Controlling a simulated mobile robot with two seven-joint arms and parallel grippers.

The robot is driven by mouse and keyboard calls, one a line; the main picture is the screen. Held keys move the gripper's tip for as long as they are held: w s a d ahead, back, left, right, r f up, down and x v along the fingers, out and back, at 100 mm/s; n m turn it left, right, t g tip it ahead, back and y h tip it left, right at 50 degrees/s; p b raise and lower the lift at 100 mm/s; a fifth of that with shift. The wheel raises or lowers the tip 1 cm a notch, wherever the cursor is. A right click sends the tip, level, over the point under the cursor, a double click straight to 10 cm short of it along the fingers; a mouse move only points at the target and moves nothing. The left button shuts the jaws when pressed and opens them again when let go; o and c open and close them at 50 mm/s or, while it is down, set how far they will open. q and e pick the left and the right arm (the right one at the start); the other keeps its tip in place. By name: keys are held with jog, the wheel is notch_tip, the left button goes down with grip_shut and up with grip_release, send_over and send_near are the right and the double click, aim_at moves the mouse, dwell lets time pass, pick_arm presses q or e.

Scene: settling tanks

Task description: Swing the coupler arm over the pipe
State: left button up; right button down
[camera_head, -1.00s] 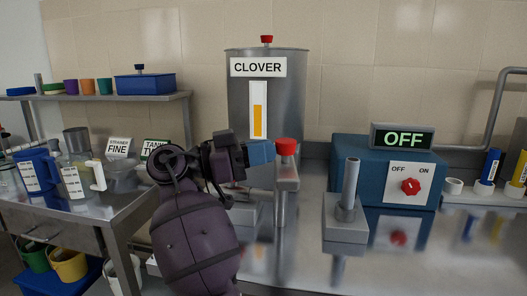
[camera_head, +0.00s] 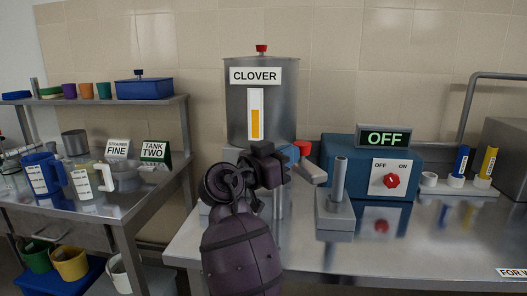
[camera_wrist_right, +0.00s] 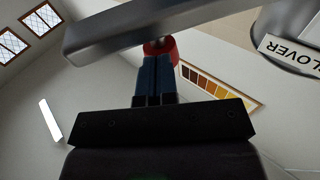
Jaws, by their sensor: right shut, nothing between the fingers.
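The coupler arm (camera_head: 314,171) is a grey bar with a red knob (camera_head: 303,148) at the tank's foot. It points right and toward me, its free end just left of the pipe (camera_head: 340,177) in the head view; I cannot tell whether they touch. The pipe stands upright on a grey block. My right gripper (camera_head: 291,155) is shut and empty, its blue fingers beside the bar and knob. In the right wrist view the shut fingertips (camera_wrist_right: 157,62) are close to the bar (camera_wrist_right: 110,32), with the red knob (camera_wrist_right: 168,48) behind them. My left gripper is out of view.
The steel tank labelled CLOVER (camera_head: 285,110) stands behind. A blue switch box (camera_head: 345,150) with an OFF display (camera_head: 385,138) is right of the pipe. A side table (camera_head: 130,210) with jugs is at the left. The front of the bench is clear.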

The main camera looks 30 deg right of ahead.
pick_arm(q)
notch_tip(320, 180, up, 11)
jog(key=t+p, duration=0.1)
jog(key=p, duration=1.1)
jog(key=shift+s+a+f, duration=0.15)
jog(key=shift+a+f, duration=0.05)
pick_arm(e)
jog(key=d+n+t+y, duration=0.8)
jog(key=d+n+t, duration=0.2)
jog(key=d+t, duration=0.2)
jog(key=shift+w+d+n+t+y, duration=0.15)
jog(key=shift+d+n+t+y, duration=0.2)
jog(key=shift+t, duration=1.05)
jog(key=shift+r, duration=0.15)
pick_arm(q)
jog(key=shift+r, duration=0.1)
